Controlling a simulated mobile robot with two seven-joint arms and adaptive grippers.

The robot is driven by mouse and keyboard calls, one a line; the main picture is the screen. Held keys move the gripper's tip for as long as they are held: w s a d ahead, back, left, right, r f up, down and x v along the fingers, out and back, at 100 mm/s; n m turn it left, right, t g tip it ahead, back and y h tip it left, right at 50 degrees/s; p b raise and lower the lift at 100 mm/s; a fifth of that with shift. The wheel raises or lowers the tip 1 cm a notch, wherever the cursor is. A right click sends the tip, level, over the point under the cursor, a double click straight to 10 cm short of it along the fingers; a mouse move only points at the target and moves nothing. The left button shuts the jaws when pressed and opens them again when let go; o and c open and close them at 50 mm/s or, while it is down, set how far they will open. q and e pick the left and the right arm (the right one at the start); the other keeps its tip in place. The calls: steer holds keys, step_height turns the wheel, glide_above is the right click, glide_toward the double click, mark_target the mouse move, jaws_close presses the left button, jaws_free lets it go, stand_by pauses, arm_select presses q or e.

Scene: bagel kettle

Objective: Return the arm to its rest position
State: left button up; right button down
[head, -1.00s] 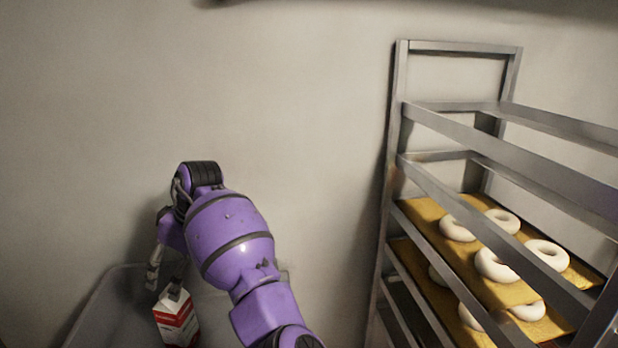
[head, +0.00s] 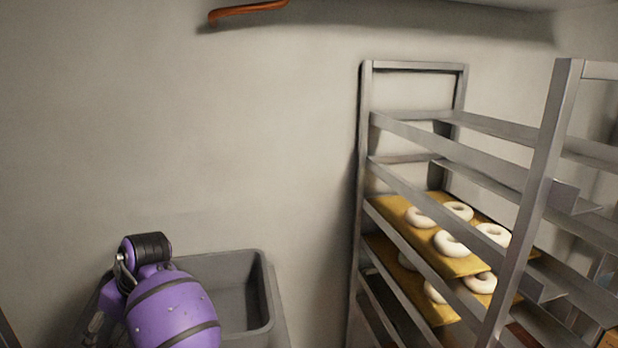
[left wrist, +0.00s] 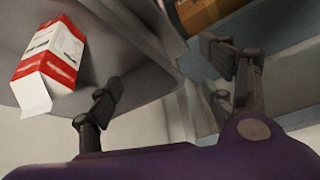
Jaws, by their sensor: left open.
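My left arm (head: 170,308) is purple and stands at the lower left of the head view, beside a grey bin. My left gripper (left wrist: 165,72) is open in the left wrist view, its two dark fingers spread wide with nothing between them. A red and white carton (left wrist: 50,62) lies at the upper left of the left wrist view, apart from the fingers, on a grey surface. The carton does not show in the head view now. My right gripper is in neither view.
The grey bin (head: 268,300) is against the wall. A metal rack (head: 366,200) stands to the right, with wooden boards (head: 395,208) carrying several white bagels (head: 452,243). An orange-brown bar (head: 248,9) is high on the wall. The wall area above the bin is clear.

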arm_select(q)
steer(key=s+a+f+m+t+y, duration=0.1)
steer(key=s+f+m, duration=0.3)
steer(key=s+f, duration=0.4)
steer(key=s+a+f+m+t, duration=0.1)
steer(key=s+f+m, duration=0.35)
steer(key=s, duration=0.55)
steer(key=s+d+f+m+g+h, duration=0.1)
steer(key=s+d+f+m+h, duration=0.25)
steer(key=s+d, duration=0.75)
steer(key=s+d+f+m+g+h, duration=0.15)
steer(key=s+d+f+m, duration=0.4)
steer(key=s, duration=0.95)
steer(key=w+d+f+n+t+h+p, duration=0.1)
steer(key=w+d+f+t, duration=0.4)
steer(key=w, duration=0.5)
steer(key=shift+w+f+t+h, duration=0.3)
steer(key=shift+f+t+h, duration=0.2)
steer(key=shift+f+t, duration=1)
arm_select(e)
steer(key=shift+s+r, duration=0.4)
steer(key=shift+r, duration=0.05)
arm_select(q)
steer(key=shift+r+n+t, duration=0.25)
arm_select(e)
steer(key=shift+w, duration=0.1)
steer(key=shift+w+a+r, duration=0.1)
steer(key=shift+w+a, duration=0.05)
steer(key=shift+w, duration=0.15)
